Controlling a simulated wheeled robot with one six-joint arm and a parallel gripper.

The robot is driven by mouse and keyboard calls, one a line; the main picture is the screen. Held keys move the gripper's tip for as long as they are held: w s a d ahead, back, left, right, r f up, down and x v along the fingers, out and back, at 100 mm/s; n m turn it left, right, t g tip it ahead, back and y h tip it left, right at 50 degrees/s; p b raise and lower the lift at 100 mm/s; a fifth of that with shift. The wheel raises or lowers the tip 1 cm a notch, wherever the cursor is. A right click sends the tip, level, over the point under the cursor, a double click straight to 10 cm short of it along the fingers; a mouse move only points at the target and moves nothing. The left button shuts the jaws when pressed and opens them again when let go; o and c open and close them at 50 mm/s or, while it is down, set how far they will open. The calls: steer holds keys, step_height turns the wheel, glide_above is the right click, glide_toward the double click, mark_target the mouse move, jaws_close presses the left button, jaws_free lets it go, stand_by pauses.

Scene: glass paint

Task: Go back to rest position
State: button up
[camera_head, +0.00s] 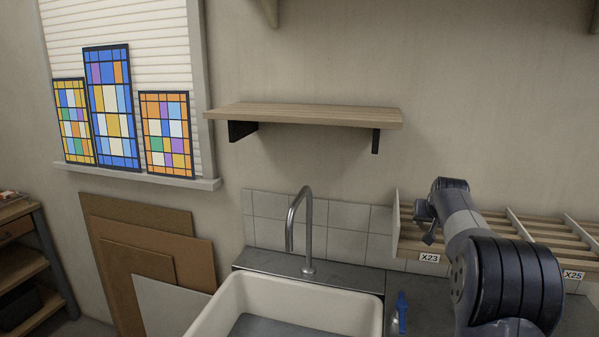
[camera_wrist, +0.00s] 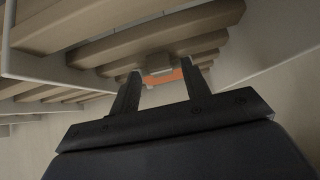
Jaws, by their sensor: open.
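In the head view my arm reaches in from the lower right, and my gripper (camera_head: 430,224) is at the left compartment of the slatted wooden rack (camera_head: 497,222), by the label X23 (camera_head: 429,257). In the wrist view my gripper (camera_wrist: 163,72) has its two fingers spread apart, pointing in among wooden slats (camera_wrist: 115,48). A flat orange thing (camera_wrist: 163,77) shows beyond and between the fingertips; I cannot tell what it is or whether it touches them. Nothing is clearly held.
A wooden shelf (camera_head: 305,115) juts from the wall left of my arm. Below is a white sink (camera_head: 215,308) with a tall tap (camera_head: 308,225). A blue object (camera_head: 402,312) stands on the counter. Stained-glass panels (camera_head: 112,105) lean at the window. Boards (camera_head: 190,250) lean below.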

steer(key=shift+r, duration=0.65)
steer(key=shift+s, duration=0.1)
